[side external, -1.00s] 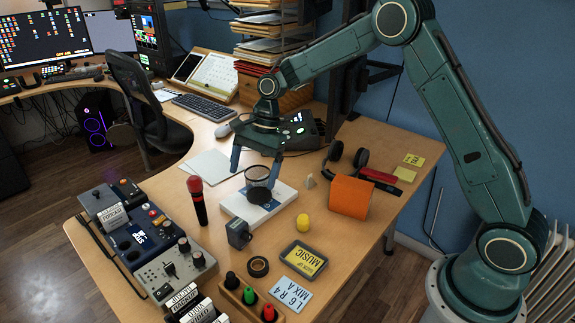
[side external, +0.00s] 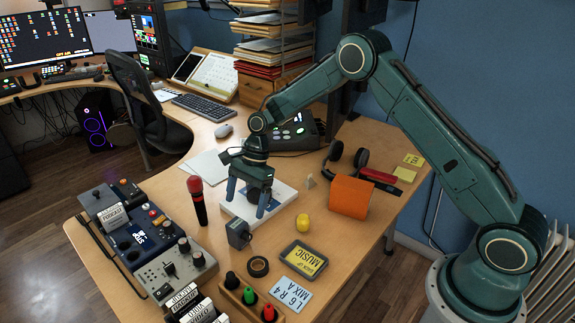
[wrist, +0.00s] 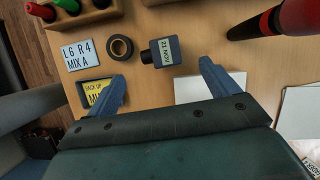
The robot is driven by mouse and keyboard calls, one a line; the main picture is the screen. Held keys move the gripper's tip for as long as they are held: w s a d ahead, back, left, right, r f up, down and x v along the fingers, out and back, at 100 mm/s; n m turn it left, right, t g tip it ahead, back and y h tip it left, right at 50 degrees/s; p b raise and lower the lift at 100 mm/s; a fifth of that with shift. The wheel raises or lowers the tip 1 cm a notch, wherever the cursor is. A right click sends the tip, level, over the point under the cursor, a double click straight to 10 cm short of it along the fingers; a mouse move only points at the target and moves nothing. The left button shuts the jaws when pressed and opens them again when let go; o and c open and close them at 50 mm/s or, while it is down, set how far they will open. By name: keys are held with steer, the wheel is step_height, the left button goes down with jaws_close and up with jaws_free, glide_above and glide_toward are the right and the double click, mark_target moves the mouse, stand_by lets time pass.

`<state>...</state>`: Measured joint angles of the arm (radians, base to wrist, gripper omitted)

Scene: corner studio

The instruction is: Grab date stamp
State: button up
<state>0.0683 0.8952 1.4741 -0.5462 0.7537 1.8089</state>
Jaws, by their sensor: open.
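The date stamp (side external: 238,235) is a small dark blue-grey block standing on the wooden desk, in front of a white book. In the wrist view the date stamp (wrist: 165,52) shows a pale label reading "21 NOV" and a dark knob on its left side. My gripper (side external: 248,206) is above the white book, behind and slightly right of the stamp, pointing down. In the wrist view my gripper (wrist: 162,72) has its two fingers spread wide, with the stamp just beyond their tips. The gripper is open and empty.
A red-topped microphone (side external: 197,200) stands left of the stamp. A roll of black tape (side external: 258,267), a yellow-labelled case (side external: 303,262) and a marker holder (side external: 250,300) are in front. The white book (side external: 284,193) lies under my gripper.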

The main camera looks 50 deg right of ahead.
mark_target(240, 225)
steer(key=shift+x, duration=2.5)
steer(key=shift+x, duration=2.6)
steer(key=c, duration=1.2)
steer(key=shift+o, duration=0.2)
steer(key=shift+r, duration=0.2)
step_height(240, 225, up, 20)
steer(key=shift+f, duration=0.15)
